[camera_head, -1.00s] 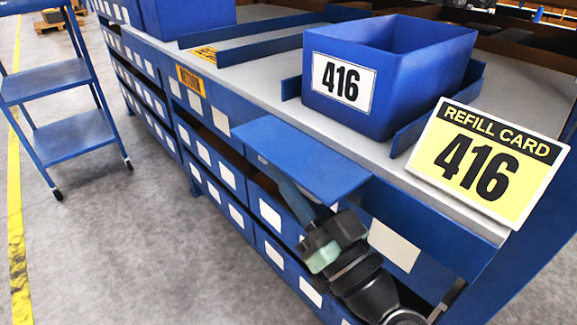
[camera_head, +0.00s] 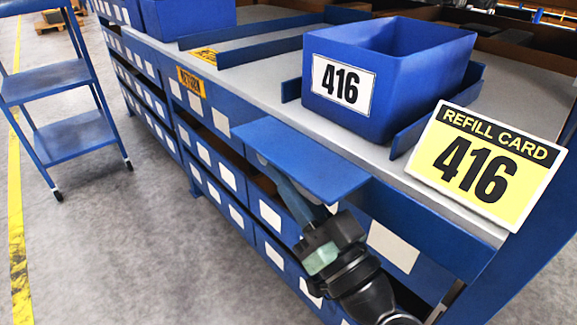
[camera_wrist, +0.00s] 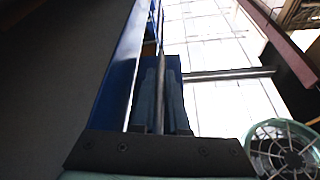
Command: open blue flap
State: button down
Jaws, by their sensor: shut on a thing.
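The blue flap (camera_head: 300,160) sticks out from the front of the blue rack in the head view, swung up near the level of the grey shelf top. My gripper (camera_head: 293,197) reaches up to it from below, with its fingertips partly hidden under the flap. In the wrist view the two fingers of my gripper (camera_wrist: 161,90) are closed around a thin grey bar-like part. I cannot tell whether this is the flap's edge or a handle on it.
A blue bin marked 416 (camera_head: 385,80) stands on the shelf above. A yellow refill card (camera_head: 483,165) is to its right. Rows of labelled blue bin fronts (camera_head: 235,215) lie below and left. A blue step trolley (camera_head: 75,135) stands on the clear grey floor.

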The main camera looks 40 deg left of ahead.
jog(key=shift+s+r+m+t+p, duration=0.15)
jog(key=shift+m+t, duration=0.05)
jog(key=shift+m, duration=0.3)
jog(key=shift+s+r+m+t+p, duration=0.1)
jog(key=shift+r+m+t+p, duration=0.1)
jog(key=shift+m, duration=0.3)
jog(key=c, duration=0.9)
grip_release()
jog(key=v, duration=1.3)
jog(key=shift+r, duration=0.15)
